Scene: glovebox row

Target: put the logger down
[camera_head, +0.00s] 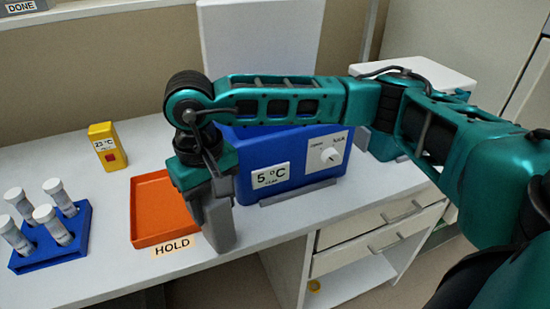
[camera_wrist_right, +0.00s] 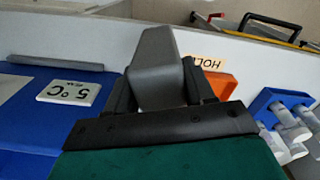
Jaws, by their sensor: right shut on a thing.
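My right gripper (camera_head: 212,225) points down in front of the blue 5 °C box, just right of the orange tray. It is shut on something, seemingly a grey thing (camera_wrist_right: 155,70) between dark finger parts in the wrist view. Fingers and held thing are hard to tell apart, and I cannot tell if it touches the counter. A yellow device (camera_head: 107,146) with a 23 °C label and a red patch stands apart on the counter behind the tray. I cannot tell which thing is the logger. My left gripper is not in view.
The orange tray (camera_head: 146,238), with a HOLD label (camera_head: 172,247) at its front, looks empty where visible. A blue rack (camera_head: 50,256) of capped tubes stands left. The blue box (camera_head: 257,205) has a knob panel. A DONE label (camera_head: 20,6) shows top left.

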